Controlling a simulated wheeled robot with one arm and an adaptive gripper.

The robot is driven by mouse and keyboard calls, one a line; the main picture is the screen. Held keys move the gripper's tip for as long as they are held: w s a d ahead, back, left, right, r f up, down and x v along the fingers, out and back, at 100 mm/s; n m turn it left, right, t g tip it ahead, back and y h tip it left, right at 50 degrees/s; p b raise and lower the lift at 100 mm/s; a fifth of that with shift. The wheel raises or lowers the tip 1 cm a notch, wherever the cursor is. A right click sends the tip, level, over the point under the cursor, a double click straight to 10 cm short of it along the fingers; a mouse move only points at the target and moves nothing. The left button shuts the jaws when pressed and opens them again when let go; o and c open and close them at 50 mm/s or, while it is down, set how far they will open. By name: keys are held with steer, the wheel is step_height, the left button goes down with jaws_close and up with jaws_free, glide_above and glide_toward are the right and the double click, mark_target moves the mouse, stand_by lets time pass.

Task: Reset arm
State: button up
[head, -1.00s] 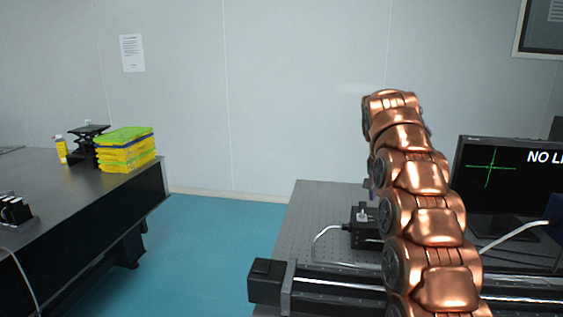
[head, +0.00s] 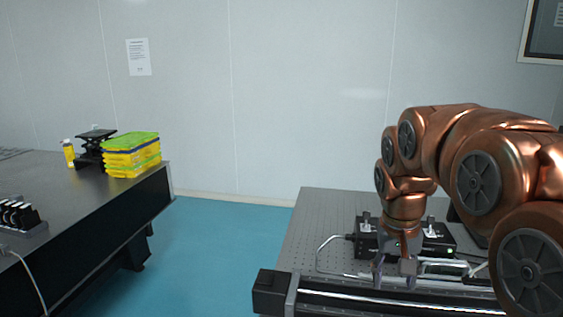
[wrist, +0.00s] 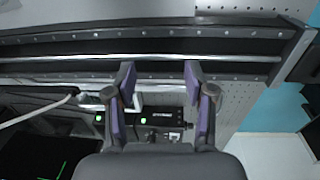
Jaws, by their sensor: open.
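My gripper (head: 396,280) is open and empty in the head view, pointing down over the right optical table (head: 330,208). Its fingertips are near the black linear rail (head: 350,297) along the table's front. In the wrist view the two purple-grey fingers of my gripper (wrist: 160,82) stand apart. The rail (wrist: 60,65) runs across beyond the fingertips. My copper arm bends over from the right in the head view and hides part of the table and the monitor.
Black modules (head: 372,240) with a green light and a white cable stand on the right table. The left table (head: 85,205) holds yellow and green trays (head: 133,158), a black lab jack (head: 94,146) and a yellow bottle (head: 68,152). Blue floor (head: 215,245) lies clear between the tables.

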steer(key=s+a+f, duration=0.1)
steer(key=s+f, duration=0.2)
steer(key=s, duration=0.5)
steer(key=s+a+f+n+g+p, duration=0.1)
steer(key=s+f, duration=0.1)
steer(key=s, duration=0.7)
steer(key=s+a+f+n+g+y+p, duration=0.1)
steer(key=s+f, duration=0.2)
steer(key=s, duration=0.5)
steer(key=shift+s+a+f, duration=0.25)
steer(key=shift+s+f, duration=0.05)
steer(key=shift+c, duration=0.2)
